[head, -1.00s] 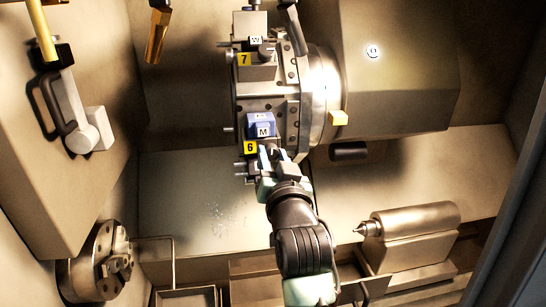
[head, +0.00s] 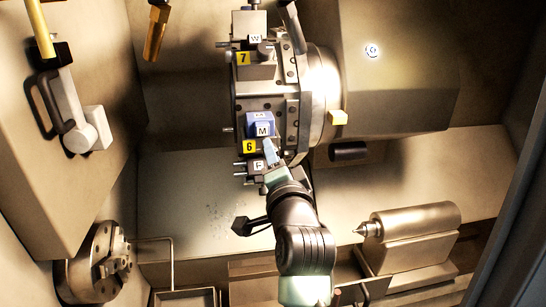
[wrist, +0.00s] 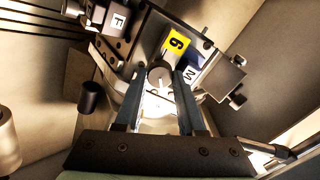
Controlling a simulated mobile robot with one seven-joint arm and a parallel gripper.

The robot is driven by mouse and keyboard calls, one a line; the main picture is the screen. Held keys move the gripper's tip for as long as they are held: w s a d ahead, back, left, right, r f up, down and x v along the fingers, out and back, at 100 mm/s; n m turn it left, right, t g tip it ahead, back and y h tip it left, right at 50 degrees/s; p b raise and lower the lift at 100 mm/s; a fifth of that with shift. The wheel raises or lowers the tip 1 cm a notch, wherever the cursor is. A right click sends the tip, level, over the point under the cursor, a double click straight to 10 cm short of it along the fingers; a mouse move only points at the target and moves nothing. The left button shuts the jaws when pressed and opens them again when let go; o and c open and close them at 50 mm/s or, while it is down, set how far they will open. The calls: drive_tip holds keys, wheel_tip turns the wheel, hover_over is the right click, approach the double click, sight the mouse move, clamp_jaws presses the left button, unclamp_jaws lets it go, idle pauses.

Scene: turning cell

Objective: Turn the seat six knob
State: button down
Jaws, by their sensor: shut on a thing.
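The seat six knob (wrist: 158,74) is a round dark grey knob beside the yellow 6 label (wrist: 176,43) on the turret, in the wrist view. My gripper (wrist: 158,76) has its two fingers on either side of the knob, shut on it. In the head view my gripper (head: 269,150) reaches up to the turret just right of the yellow 6 label (head: 249,147) and below the blue block marked M (head: 262,124). The knob is hidden there by the fingers. I cannot tell the knob's angle.
The turret (head: 288,112) also carries a grey holder marked F (head: 257,166) below and a 7 label (head: 243,58) above. A tailstock (head: 410,235) stands at lower right and a chuck (head: 98,262) at lower left. There is free room left of the turret.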

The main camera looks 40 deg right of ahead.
drive_tip(key=m, duration=0.7)
idle(0.6)
drive_tip(key=c, duration=0.5)
unclamp_jaws()
drive_tip(key=b+v, duration=0.5)
drive_tip(key=v, duration=0.8)
